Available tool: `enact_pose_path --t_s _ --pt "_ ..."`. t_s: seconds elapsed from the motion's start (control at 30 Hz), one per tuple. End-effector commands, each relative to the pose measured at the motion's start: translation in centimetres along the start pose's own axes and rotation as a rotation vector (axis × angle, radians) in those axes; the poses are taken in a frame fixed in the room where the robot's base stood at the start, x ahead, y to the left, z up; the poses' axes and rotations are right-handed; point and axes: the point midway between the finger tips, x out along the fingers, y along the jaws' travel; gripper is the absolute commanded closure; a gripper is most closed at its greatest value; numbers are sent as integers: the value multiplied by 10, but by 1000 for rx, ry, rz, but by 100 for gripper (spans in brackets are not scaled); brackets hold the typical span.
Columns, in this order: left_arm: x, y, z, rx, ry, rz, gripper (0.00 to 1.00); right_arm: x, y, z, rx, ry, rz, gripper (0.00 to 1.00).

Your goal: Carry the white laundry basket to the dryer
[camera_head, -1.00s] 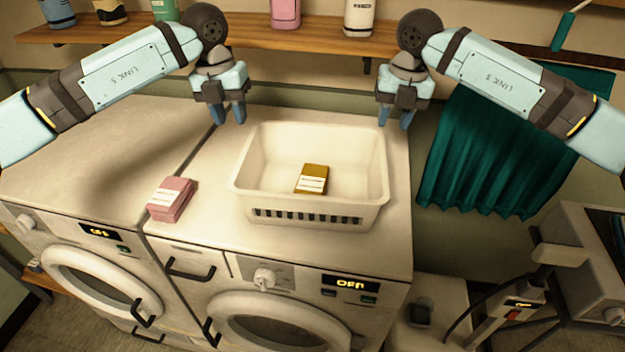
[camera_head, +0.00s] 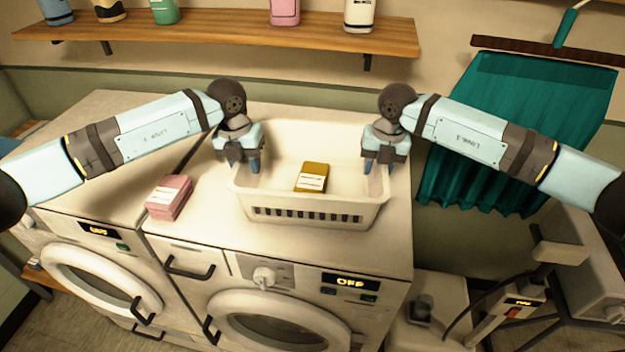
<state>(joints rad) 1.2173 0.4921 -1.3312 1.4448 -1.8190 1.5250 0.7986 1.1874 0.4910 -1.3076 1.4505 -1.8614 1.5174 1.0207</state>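The white laundry basket (camera_head: 312,213) stands upright on the right-hand white machine (camera_head: 385,240), with a yellow packet (camera_head: 312,177) inside. My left gripper (camera_head: 243,168) is at the basket's left rim, one blue finger showing inside the wall. My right gripper (camera_head: 377,168) is at the right rim in the same way. Both look open, their fingers apart; the outer fingers are partly hidden, and I cannot tell whether they touch the basket. A second white machine (camera_head: 85,195) stands to the left; I cannot tell which machine is the dryer.
A pink packet stack (camera_head: 169,197) lies on the machine top left of the basket. A wooden shelf (camera_head: 220,35) with bottles runs along the back wall. A green cloth (camera_head: 500,140) hangs at the right. The left machine's top is mostly clear.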

Motion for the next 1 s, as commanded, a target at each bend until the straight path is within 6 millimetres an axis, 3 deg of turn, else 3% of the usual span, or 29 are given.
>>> enact_pose_path --t_s 0.3,0.33,0.47,0.5,1.0 --pt "2 0 0 0 0 0 66 3 0 0 0 0 1 66" --pt "2 0 0 0 0 0 68 3 0 0 0 0 1 68" --pt "2 0 0 0 0 0 98 2 0 0 0 -1 1 98" --pt "2 0 0 0 0 0 100 2 0 0 0 -1 1 100" --pt "-4 0 0 0 -2 -1 100 -4 1 0 0 -2 1 100"
